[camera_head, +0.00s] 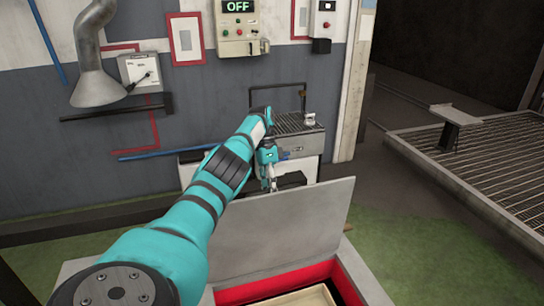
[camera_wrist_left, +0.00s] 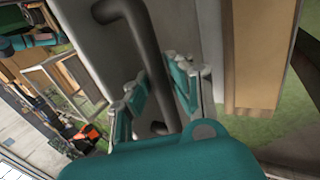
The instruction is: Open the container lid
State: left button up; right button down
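The grey container lid (camera_head: 285,232) is raised and tilted up above the container (camera_head: 357,277). The opening shows red inner walls and a pale wooden box (camera_head: 300,298) inside. My left arm reaches over from the lower left. My left gripper (camera_head: 270,184) is at the lid's top edge, on its far side. In the left wrist view, the dark lid handle (camera_wrist_left: 148,55) runs between the two fingers of my left gripper (camera_wrist_left: 158,90), which look closed around it. The lid hides part of the handle in the head view. My right gripper is not in view.
A grey machine (camera_head: 305,140) stands behind the lid by the wall. A control panel (camera_head: 238,28) reading OFF hangs above. A metal grating (camera_head: 490,165) lies at right. Green floor (camera_head: 420,250) is clear to the right of the container.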

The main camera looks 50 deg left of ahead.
pick_arm(q)
jog(key=o, duration=0.4)
jog(key=shift+w+a+f, duration=0.15)
jog(key=shift+w+a, duration=0.05)
jog(key=shift+a, duration=0.05)
jog(key=shift+s+d+r, duration=0.1)
jog(key=shift+r, duration=4.9)
